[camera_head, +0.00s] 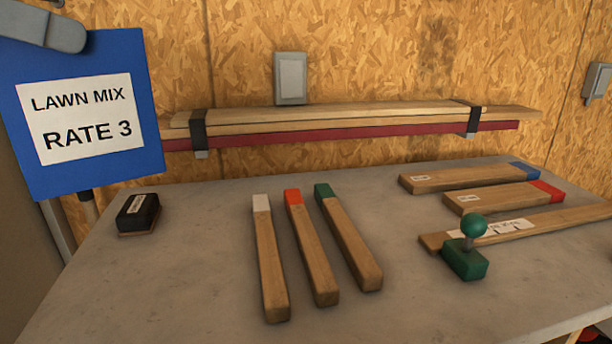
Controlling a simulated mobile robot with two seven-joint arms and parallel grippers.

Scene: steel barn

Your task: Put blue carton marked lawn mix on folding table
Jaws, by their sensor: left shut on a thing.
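The blue carton (147,110) has a white label reading "LAWN MIX RATE 3". It is at the upper left of the head view, slightly tilted, held up at the table's left end. My left gripper (52,28) is at the carton's top edge and shut on it; its fingertips are partly cut off by the frame. The grey table top (190,255) fills the lower part of the view; its legs are mostly hidden, so I cannot tell whether it folds. My right gripper is not in view.
A black block (138,214) lies at the table's left. Wooden sticks with white (270,270), orange (312,255) and green (350,245) ends lie mid-table. Several labelled boards (465,178) and a green knobbed block (464,262) occupy the right. Boards on wall brackets (340,118) run behind.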

